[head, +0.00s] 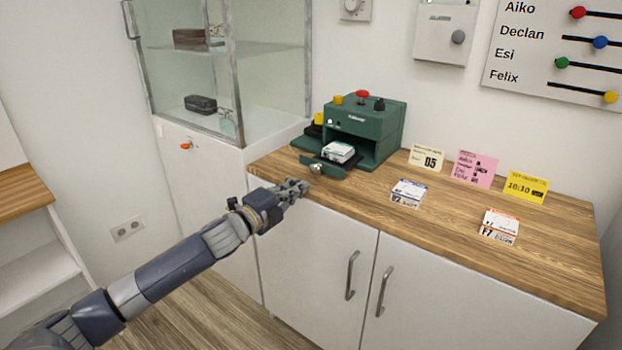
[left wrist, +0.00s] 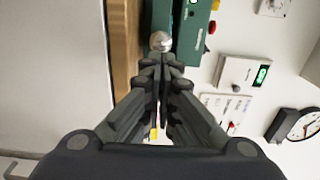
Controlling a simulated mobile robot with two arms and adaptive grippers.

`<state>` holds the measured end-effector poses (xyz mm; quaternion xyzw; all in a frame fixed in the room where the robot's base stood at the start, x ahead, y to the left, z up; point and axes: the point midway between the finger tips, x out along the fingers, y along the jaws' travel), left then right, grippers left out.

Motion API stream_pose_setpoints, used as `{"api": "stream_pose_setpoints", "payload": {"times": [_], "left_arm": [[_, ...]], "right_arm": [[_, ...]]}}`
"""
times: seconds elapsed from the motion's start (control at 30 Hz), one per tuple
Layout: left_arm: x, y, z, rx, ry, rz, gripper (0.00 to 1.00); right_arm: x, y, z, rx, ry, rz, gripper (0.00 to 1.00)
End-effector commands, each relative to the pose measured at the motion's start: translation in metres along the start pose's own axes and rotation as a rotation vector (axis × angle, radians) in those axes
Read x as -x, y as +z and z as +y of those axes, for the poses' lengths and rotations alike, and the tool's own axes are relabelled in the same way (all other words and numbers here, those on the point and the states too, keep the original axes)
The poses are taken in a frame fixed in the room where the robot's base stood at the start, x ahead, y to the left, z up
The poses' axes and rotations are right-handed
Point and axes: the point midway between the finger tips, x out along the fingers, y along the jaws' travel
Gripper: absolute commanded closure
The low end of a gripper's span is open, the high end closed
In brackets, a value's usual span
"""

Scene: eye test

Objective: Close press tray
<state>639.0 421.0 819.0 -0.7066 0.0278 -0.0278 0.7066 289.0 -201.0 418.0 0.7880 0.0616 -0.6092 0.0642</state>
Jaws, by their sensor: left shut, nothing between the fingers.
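The green press (head: 372,125) stands at the left end of the wooden counter. Its tray (head: 323,166) is pulled out toward the front, with a round metal knob (head: 317,169) on its front and a white labelled stack (head: 340,151) on it. My left gripper (head: 304,184) is shut and empty, just in front of and below the knob at the counter edge. In the left wrist view the shut fingertips (left wrist: 162,62) point at the knob (left wrist: 161,41); I cannot tell whether they touch it. The right gripper is not in view.
Two labelled stacks, one blue-edged (head: 408,190) and one orange-edged (head: 500,222), lie on the counter (head: 440,228). Yellow and pink cards (head: 476,169) stand along the wall. A glass cabinet (head: 230,75) is left of the press. The counter's front right is clear.

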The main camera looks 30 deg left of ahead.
Motion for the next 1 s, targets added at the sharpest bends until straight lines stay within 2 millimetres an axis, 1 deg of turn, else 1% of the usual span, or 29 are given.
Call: {"api": "stream_pose_setpoints", "payload": {"times": [0.03,0.3,0.5,0.7,1.0], "left_arm": [[-0.007,0.001,-0.001,0.001,-0.003,-0.001,1.00],[-0.039,0.000,-0.001,0.001,-0.003,-0.001,1.00],[-0.057,0.000,0.000,0.002,-0.001,-0.001,1.00],[-0.064,0.000,0.000,0.000,0.000,0.000,1.00],[-0.064,0.000,0.001,0.000,0.000,0.000,1.00]], "right_arm": [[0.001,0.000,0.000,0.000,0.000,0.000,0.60],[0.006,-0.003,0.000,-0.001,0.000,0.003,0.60],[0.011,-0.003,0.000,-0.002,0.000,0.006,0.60],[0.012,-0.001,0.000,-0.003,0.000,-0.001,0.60],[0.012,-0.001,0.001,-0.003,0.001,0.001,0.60]]}}
